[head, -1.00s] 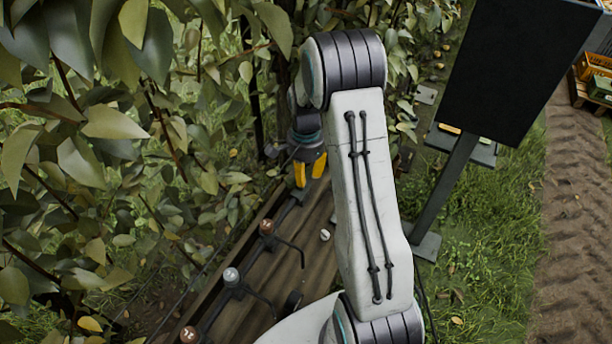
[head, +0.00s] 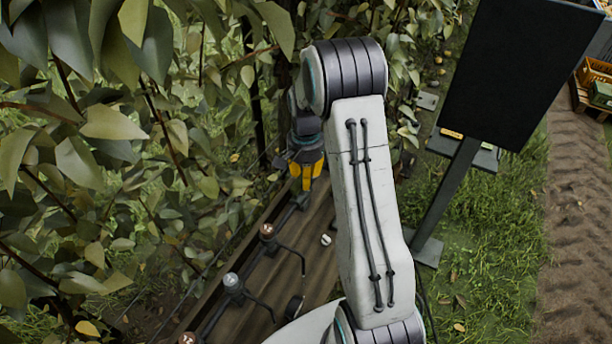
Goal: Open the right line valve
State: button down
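A dark pipe line with valves runs along a wooden plank bed (head: 268,275). A valve with a copper-coloured round cap (head: 267,230) has a black lever reaching right. A grey-capped valve (head: 232,281) with a similar lever is nearer. Another copper cap (head: 187,339) is cut by the bottom edge. My gripper (head: 306,183), with yellow fingers, points down over the far end of the pipe, just above a dark fitting (head: 300,201). Whether it touches that fitting, and how far the fingers are apart, I cannot tell. The marks on the caps are too small to read.
Leafy branches (head: 90,150) crowd the left, close to my arm. A dark panel on a post (head: 446,197) stands to the right. Grass (head: 490,235) and a dirt track (head: 575,230) lie beyond. Crates (head: 598,80) are at the top right.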

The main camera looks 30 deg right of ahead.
jog(key=shift+f, duration=0.1)
jog(key=c, duration=0.8)
grip_release()
jog(key=shift+c, duration=0.2)
notch_tip(320, 180, up, 12)
dwell(0.5)
